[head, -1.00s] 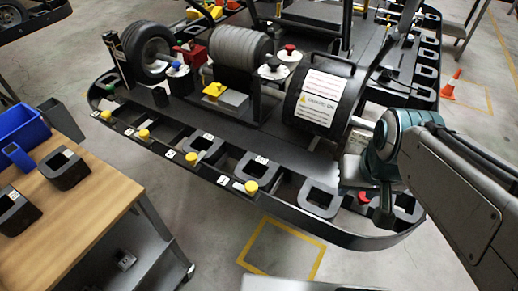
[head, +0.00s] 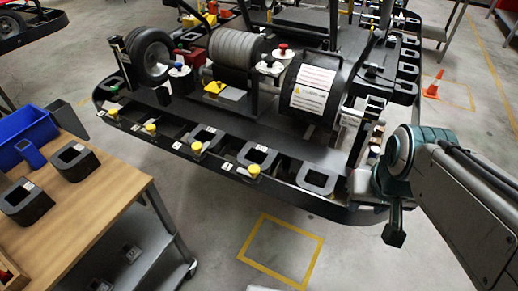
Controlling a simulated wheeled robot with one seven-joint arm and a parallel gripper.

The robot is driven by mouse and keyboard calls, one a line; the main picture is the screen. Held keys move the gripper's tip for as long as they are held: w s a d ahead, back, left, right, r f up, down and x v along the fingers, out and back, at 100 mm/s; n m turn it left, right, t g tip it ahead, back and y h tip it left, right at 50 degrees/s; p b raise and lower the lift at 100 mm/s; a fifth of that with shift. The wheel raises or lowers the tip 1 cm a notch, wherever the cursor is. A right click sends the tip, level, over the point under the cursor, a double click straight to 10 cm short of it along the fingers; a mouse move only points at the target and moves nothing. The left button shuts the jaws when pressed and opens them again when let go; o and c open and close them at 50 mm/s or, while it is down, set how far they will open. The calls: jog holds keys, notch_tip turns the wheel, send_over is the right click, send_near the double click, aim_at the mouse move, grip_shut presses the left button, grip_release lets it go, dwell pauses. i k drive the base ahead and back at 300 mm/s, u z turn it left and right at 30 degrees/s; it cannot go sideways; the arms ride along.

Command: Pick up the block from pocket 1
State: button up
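Several dark blocks with square holes sit along the near rim of the kart in the head view: a left block (head: 203,137), a middle block (head: 257,155) and a right block (head: 318,178). Small white number labels mark the pockets, but I cannot read them surely, so I cannot tell which is pocket 1. My gripper (head: 391,222) is off the kart's right front corner, pointing down, apart from these three blocks. One dark finger shows; the other side is hidden, and I see nothing held.
Yellow knobs (head: 253,169) stand along the kart's front rim (head: 290,190). A drum (head: 311,92) and a wheel (head: 151,53) rise behind the blocks. A wooden table (head: 108,190) with a blue bin (head: 27,132) is at left. The floor before the kart is clear.

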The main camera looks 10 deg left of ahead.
aim_at(268, 159)
jog(key=u, duration=1.2)
jog(key=i, duration=0.5)
jog(key=z, duration=0.05)
